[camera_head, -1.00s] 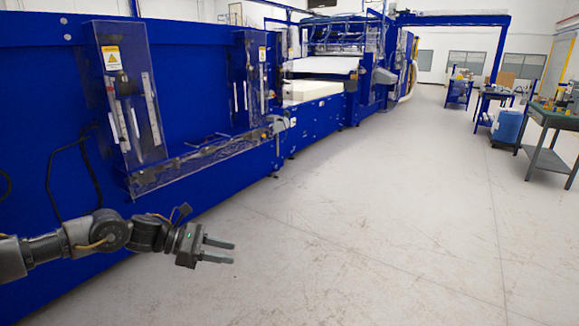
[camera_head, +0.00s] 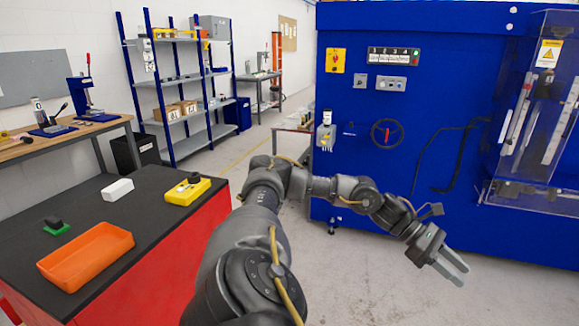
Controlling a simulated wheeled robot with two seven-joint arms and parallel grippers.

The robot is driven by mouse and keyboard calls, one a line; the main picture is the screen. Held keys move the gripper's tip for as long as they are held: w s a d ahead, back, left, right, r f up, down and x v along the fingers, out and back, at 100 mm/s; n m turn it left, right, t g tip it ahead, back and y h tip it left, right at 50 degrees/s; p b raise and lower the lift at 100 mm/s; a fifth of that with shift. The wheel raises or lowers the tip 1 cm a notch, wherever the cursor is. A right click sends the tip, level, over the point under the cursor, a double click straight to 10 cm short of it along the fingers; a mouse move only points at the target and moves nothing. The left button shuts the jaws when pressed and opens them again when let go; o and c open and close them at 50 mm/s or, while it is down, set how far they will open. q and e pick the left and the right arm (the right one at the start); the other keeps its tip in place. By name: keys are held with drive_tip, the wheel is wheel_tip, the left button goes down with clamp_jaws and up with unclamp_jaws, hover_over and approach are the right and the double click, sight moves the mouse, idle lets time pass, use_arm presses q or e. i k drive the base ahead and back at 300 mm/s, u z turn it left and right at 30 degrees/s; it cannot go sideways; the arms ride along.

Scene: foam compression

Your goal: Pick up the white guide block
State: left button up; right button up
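The white guide block (camera_head: 117,189) lies on the black top of a red cabinet (camera_head: 140,222) at the left. It sits between the orange tray and a yellow box and touches neither. My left gripper (camera_head: 452,267) is at the right, in front of the blue machine and far from the block. Its two fingers are apart with nothing between them. My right gripper is not in view.
An orange tray (camera_head: 87,256), a green-based black piece (camera_head: 56,226) and a yellow box with a black knob (camera_head: 188,191) share the cabinet top. A blue machine (camera_head: 385,150) fills the right. Shelves (camera_head: 188,82) and a workbench (camera_head: 60,133) stand behind.

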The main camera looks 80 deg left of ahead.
sight(113, 193)
drive_tip(key=u, duration=1.1)
drive_tip(key=i, duration=1.6)
drive_tip(key=u, duration=2.85)
drive_tip(key=i, duration=1.65)
